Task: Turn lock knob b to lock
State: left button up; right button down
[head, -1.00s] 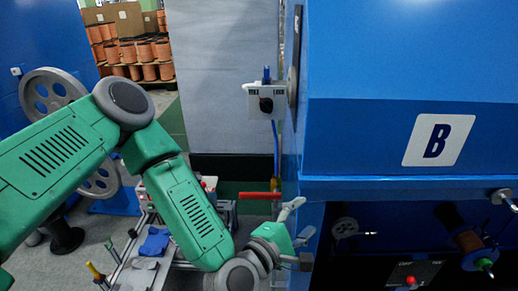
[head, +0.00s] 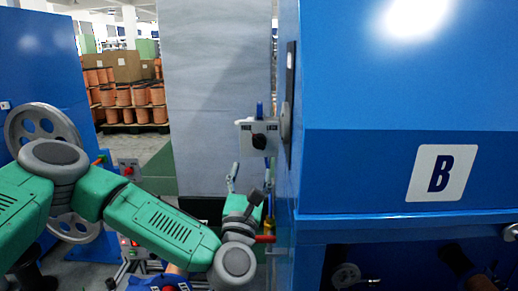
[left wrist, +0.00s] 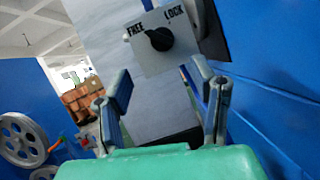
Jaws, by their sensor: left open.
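Lock knob b is a black knob (head: 259,141) on a light grey box (head: 243,126) fixed to the left side of the blue machine marked B. In the left wrist view the black knob (left wrist: 159,39) sits below the printed words FREE and LOCK, with its pointer turned toward FREE. My left gripper (head: 250,180) is just below the box, fingers pointing up. In the left wrist view my left gripper (left wrist: 166,98) is open and empty, its fingers spread on either side below the knob, apart from it. My right gripper is not in view.
The blue machine B (head: 400,170) stands close on the right of my left gripper. A grey panel (head: 215,90) stands behind the box. A grey handwheel (head: 42,135) and a blue cabinet are at the left. Copper spools (head: 125,100) stand far back.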

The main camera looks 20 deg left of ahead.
aim_at(259, 148)
pick_arm(q)
jog(key=x, duration=0.6)
jog(key=d+b+x, duration=0.1)
jog(key=x, duration=0.2)
jog(key=shift+w+d+r, duration=0.1)
jog(key=shift+w, duration=0.15)
jog(key=shift+a, duration=0.8)
jog(key=shift+c, duration=0.8)
jog(key=shift+w, duration=0.1)
jog(key=c, duration=0.7)
jog(key=shift+d, duration=0.25)
jog(key=shift+c, duration=1.4)
jog(key=shift+d+r, duration=0.1)
jog(key=shift+d, duration=0.1)
